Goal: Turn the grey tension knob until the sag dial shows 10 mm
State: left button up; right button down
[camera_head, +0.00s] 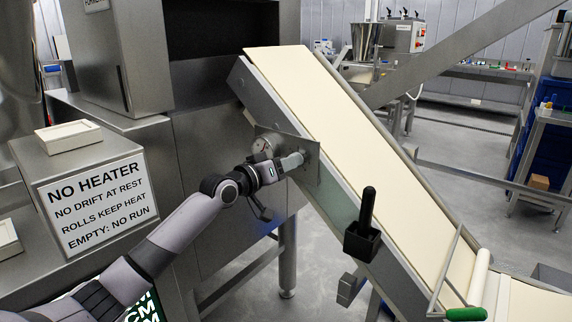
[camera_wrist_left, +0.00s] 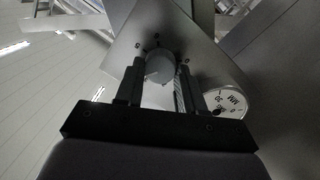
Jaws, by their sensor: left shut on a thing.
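The grey tension knob (camera_head: 293,160) sits on a metal plate on the left side of the sloping conveyor. My left gripper (camera_head: 280,167) is shut on it. In the left wrist view the round knob (camera_wrist_left: 160,66) lies between the two dark fingers (camera_wrist_left: 160,80). In the head view the dial (camera_head: 264,145) shows just behind the gripper, too small to read. My right gripper is in neither view.
A cream belt (camera_head: 375,130) runs down the conveyor to the lower right. A black holder with an upright black handle (camera_head: 363,240) hangs on the conveyor side below the knob. A "NO HEATER" box (camera_head: 95,200) stands left of my arm.

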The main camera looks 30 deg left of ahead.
pick_arm(q)
jog(key=shift+m+p, duration=0.35)
jog(key=shift+m, duration=1.15)
jog(key=o, duration=1)
jog(key=shift+o, duration=0.2)
jog(key=s+a, duration=0.1)
jog(key=s, duration=0.6)
jog(key=shift+r+b, duration=0.25)
jog(key=shift+b, duration=0.05)
